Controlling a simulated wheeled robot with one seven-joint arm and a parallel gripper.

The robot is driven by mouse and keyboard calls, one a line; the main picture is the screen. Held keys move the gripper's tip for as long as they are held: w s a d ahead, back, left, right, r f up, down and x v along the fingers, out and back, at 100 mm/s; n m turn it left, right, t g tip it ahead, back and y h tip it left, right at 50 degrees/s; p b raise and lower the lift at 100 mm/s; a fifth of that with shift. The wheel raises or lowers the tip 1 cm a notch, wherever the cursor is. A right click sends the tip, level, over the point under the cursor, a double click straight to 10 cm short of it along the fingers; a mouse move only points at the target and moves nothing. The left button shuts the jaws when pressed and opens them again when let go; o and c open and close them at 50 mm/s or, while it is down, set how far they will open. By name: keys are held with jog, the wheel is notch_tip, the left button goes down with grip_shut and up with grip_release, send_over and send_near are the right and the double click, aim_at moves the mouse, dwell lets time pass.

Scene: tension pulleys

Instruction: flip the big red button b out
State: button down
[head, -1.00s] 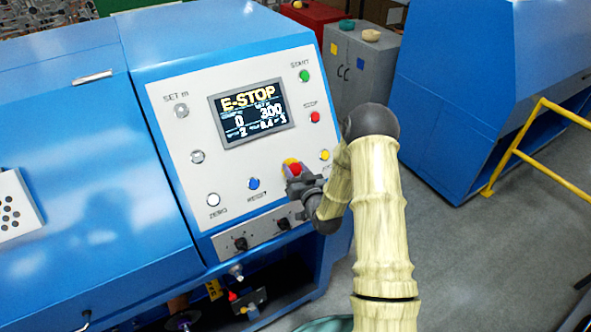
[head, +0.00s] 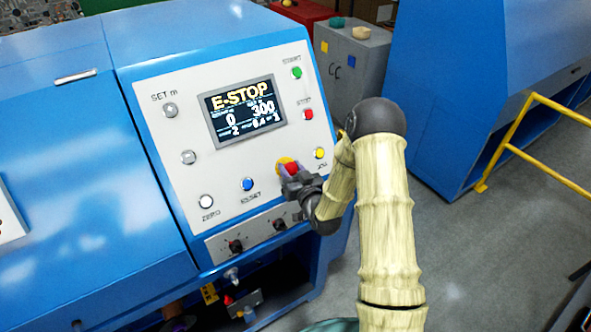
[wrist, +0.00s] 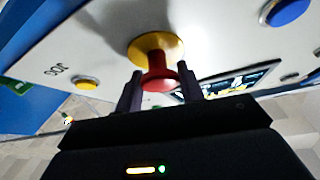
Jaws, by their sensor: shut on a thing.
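The big red button (wrist: 160,77) sits on a yellow round base (wrist: 150,46) on the white control panel (head: 160,135). It also shows in the head view (head: 289,168), partly hidden by my gripper. My gripper (head: 284,176) is at the panel, with its fingers around the button. In the wrist view my gripper's two fingers (wrist: 161,88) stand on either side of the red cap, shut on it. The panel's screen (head: 244,112) reads E-STOP.
Close by on the panel are a blue RESET button (head: 247,184), a yellow JOG button (head: 320,153), a red STOP button (head: 308,114) and a green START button (head: 297,72). Black knobs (head: 236,246) lie below. A yellow railing (head: 545,160) stands at right.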

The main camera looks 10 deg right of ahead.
jog(key=shift+d, duration=0.1)
jog(key=c, duration=1)
grip_release()
jog(key=shift+r, duration=0.1)
jog(key=shift+o, duration=0.7)
jog(key=shift+s, duration=0.15)
jog(key=p+v, duration=0.6)
jog(key=v, duration=1.1)
jog(key=shift+s+p, duration=0.2)
jog(key=shift+p, duration=0.15)
jog(key=shift+r, duration=0.1)
